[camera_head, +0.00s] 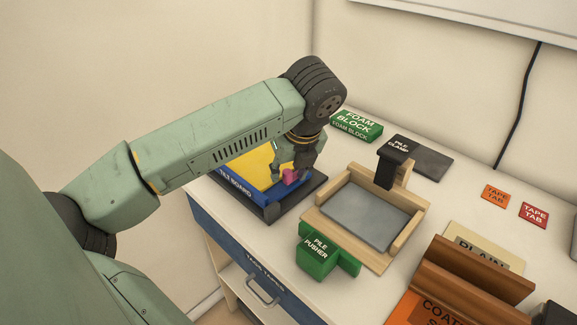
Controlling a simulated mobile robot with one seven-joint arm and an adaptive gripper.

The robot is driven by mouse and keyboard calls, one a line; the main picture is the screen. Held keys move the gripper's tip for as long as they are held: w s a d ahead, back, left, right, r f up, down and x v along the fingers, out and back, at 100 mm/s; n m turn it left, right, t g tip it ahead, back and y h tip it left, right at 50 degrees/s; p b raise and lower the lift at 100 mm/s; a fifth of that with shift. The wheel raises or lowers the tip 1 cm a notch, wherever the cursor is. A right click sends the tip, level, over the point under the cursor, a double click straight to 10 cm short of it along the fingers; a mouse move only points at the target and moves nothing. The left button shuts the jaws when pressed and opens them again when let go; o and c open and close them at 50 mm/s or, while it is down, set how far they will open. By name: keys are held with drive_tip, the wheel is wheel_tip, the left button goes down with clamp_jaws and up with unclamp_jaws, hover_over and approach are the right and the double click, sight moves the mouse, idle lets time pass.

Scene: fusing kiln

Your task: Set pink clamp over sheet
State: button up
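The pink clamp (291,176) is a small block at the right end of the tilt board (236,186), a blue-fronted tray with dark edges. The yellow sheet (251,165) lies in the tilt board, partly hidden by my arm and gripper. My gripper (293,171) points down over the board's right part, with its fingertips at the pink clamp. The clamp shows between the fingers. Whether they press on it, and whether the clamp rests on the sheet, is too small and too covered to tell.
A wooden tray (411,238) with a grey plate and an upright black pile clamp (391,166) stands right of the board. A green pile pusher (318,255) stands at its front. A green foam block (357,126) is behind. Orange and red tape tabs (495,196) lie right.

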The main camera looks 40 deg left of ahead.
clamp_jaws()
idle(0.4)
drive_tip(key=shift+a+f+b, duration=0.1)
drive_tip(key=shift+b, duration=0.4)
drive_tip(key=m+b, duration=0.2)
drive_tip(key=b, duration=0.1)
drive_tip(key=shift+a+f+t, duration=0.2)
drive_tip(key=shift+a+t, duration=0.15)
drive_tip(key=shift+t, duration=0.05)
drive_tip(key=shift+w+a+m+t+h+b, duration=0.15)
drive_tip(key=shift+a+m+t+h+b, duration=0.2)
drive_tip(key=shift+m+b, duration=0.65)
drive_tip(key=m+b, duration=0.1)
drive_tip(key=a+m+h+b, duration=0.1)
drive_tip(key=w+m+b, duration=0.1)
drive_tip(key=m, duration=0.1)
drive_tip(key=shift+a+r+t+h, duration=0.25)
drive_tip(key=shift+r+t+h, duration=0.05)
drive_tip(key=shift+t+h, duration=0.05)
drive_tip(key=shift+w+a+r+m+h, duration=0.1)
drive_tip(key=shift+w+a+m+h, duration=0.15)
drive_tip(key=shift+m, duration=0.55)
drive_tip(key=shift+w+a+f+m+h, duration=0.1)
drive_tip(key=shift+w+a+m+h, duration=0.15)
drive_tip(key=shift+m, duration=0.55)
drive_tip(key=shift+w+a+r+m+h, duration=0.15)
drive_tip(key=shift+m+h, duration=0.15)
drive_tip(key=shift+m, duration=0.5)
